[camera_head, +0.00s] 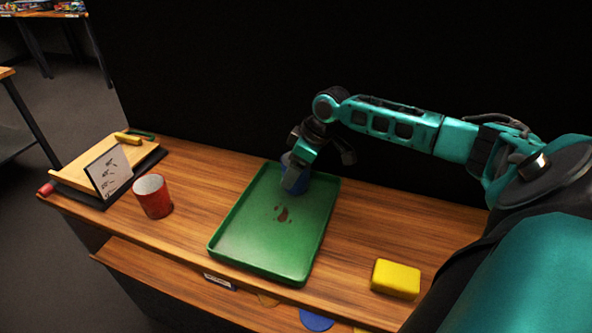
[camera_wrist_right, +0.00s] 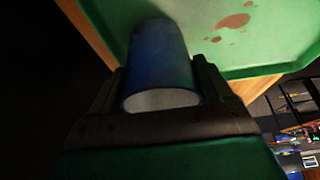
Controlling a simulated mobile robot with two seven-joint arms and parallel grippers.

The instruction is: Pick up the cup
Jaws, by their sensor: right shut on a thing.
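A blue cup (camera_wrist_right: 160,60) is between the two fingers of my right gripper (camera_wrist_right: 157,82) in the wrist view, with its pale open end toward the camera. My right gripper is shut on it. In the head view my right gripper (camera_head: 296,178) is over the far end of the green tray (camera_head: 258,243), and it hides most of the blue cup (camera_head: 304,184). I cannot tell whether the cup touches the tray. A red cup (camera_head: 154,199) stands upright on the wooden counter, left of the tray. My left gripper is not in view.
Dark reddish spots (camera_head: 282,214) mark the tray floor. A yellow sponge (camera_head: 395,279) lies right of the tray. A wooden board (camera_head: 88,160) and an upright card (camera_head: 109,171) are at the far left. Bare counter lies between the red cup and the tray.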

